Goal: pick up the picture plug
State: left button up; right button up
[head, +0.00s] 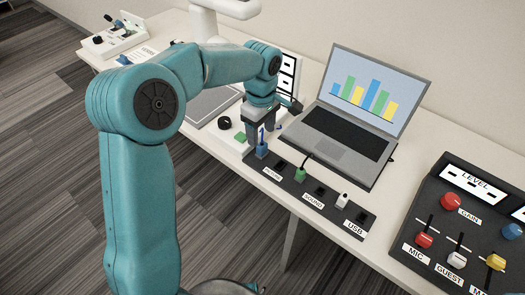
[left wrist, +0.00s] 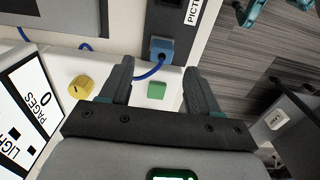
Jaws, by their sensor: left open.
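The picture plug is a blue plug (head: 262,151) at the left end of a dark socket strip (head: 328,205) along the table's front edge. In the left wrist view the blue plug (left wrist: 161,48) sits at the strip's end, beside a label partly reading "PICT", with a blue cable (left wrist: 150,72) curving from it behind a finger. My left gripper (head: 261,133) is directly above the plug, pointing down. In the left wrist view its open fingers (left wrist: 158,72) stand apart, with the plug just past the tips and nothing held. My right gripper is not in view.
A slider panel (head: 432,225) is at the right. A green button (head: 240,137) lies close to the gripper.

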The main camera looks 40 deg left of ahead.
aim_at(262, 145)
pick_arm(q)
jog(key=f, duration=0.6)
jog(key=shift+s+d, duration=0.1)
jog(key=shift+d, duration=0.1)
jog(key=shift+s+r, duration=0.1)
jog(key=shift+r, duration=0.05)
jog(key=c, duration=1)
